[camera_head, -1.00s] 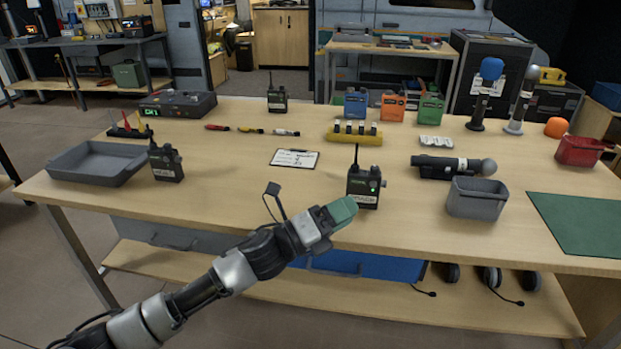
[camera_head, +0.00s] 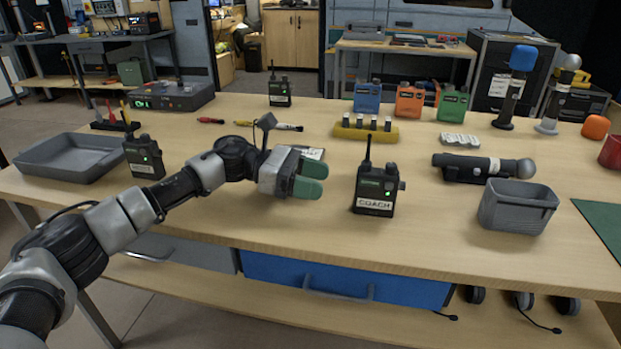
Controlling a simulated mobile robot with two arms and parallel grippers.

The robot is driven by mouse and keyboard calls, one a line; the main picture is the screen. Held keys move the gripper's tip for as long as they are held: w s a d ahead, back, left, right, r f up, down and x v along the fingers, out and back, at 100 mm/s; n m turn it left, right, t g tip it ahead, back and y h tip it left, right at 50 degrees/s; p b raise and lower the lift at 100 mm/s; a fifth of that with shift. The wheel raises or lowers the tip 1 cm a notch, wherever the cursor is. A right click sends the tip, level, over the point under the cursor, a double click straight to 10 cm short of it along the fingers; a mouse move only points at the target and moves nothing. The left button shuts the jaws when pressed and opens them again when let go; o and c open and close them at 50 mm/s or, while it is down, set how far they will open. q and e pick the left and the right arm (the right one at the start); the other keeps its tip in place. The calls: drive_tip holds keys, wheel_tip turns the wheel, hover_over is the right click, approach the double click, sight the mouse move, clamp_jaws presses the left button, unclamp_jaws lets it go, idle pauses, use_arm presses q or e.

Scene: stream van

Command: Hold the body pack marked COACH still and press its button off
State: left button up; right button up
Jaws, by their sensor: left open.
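The black body pack marked COACH (camera_head: 375,192) stands upright on the table right of centre, its antenna up. A green light shows on its front, and a small knob or button (camera_head: 402,186) sticks out of its right side. My left gripper (camera_head: 312,178) is to the left of the pack, just above the table, with its green fingertips pointing right towards it. It is open and empty, with a clear gap to the pack. My right gripper is not in view.
Another black pack (camera_head: 144,157) stands at left beside a grey tray (camera_head: 70,158). A third pack (camera_head: 279,92) stands behind. A grey bin (camera_head: 517,206) and a microphone (camera_head: 484,168) lie to the right. A card is partly hidden behind my gripper. The table front is clear.

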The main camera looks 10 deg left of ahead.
sight(361, 191)
use_arm(q)
drive_tip(key=shift+d, duration=1.1)
drive_tip(key=d, duration=0.2)
drive_tip(key=d+f, duration=0.1)
drive_tip(key=d, duration=0.1)
drive_tip(key=shift+d+f, duration=0.1)
drive_tip(key=shift+d, duration=0.3)
drive_tip(key=shift+d+f, duration=0.1)
drive_tip(key=shift+d, duration=0.85)
drive_tip(key=c, duration=0.8)
drive_tip(key=shift+c, duration=0.4)
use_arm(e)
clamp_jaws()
